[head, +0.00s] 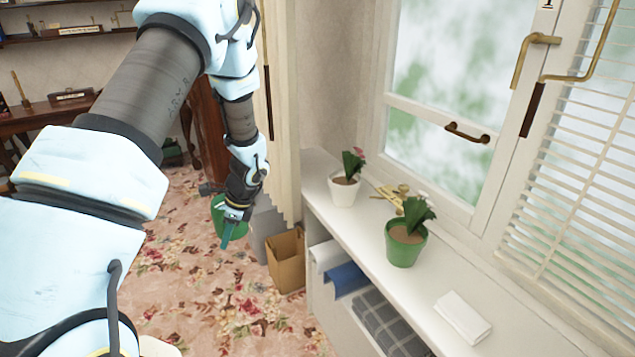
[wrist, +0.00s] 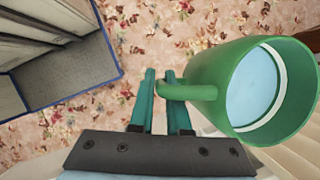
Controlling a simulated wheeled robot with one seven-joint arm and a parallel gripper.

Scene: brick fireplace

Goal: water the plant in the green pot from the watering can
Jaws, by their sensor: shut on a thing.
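The green pot (head: 405,248) with a leafy plant (head: 416,212) stands upright on the white shelf top below the window. My gripper (head: 227,236) is left of the shelf, over the floor, well apart from the pot. In the wrist view my gripper (wrist: 161,82) is shut on the handle of the green watering can (wrist: 205,75). The can's round opening faces the camera, with a pale blue surface inside. In the head view the can (head: 217,213) is partly hidden behind the gripper. Its spout cannot be made out.
A white pot (head: 344,192) with a plant stands farther back on the shelf top (head: 375,240). A brass object (head: 388,192) lies by the window, and a white folded item (head: 463,317) is nearer. A tan box (head: 286,262) and a grey bin (head: 266,228) stand beside the shelf.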

